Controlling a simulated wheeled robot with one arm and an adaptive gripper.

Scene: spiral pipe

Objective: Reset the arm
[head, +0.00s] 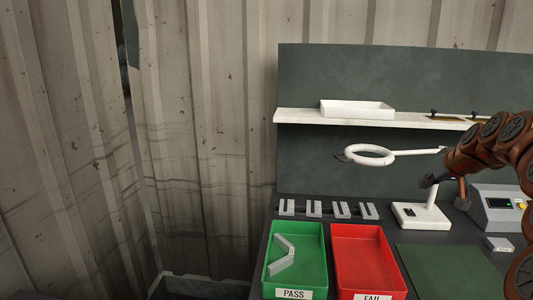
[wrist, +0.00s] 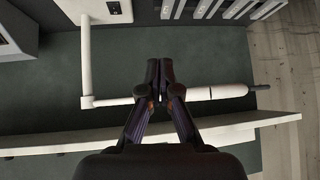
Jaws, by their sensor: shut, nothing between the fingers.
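My arm reaches in from the right edge of the head view, with reddish-brown links. My gripper (head: 430,182) is dark and sits in front of the stand of a white ring lamp (head: 370,155), left of a grey device. In the wrist view my gripper (wrist: 160,68) is shut, its two dark fingers together at the tips and nothing between them. The lamp's white arm (wrist: 215,93) runs across behind the fingers there. I cannot tell whether the gripper touches the lamp.
A white shelf (head: 300,118) on a dark back panel (head: 400,75) holds a white tray (head: 357,110).

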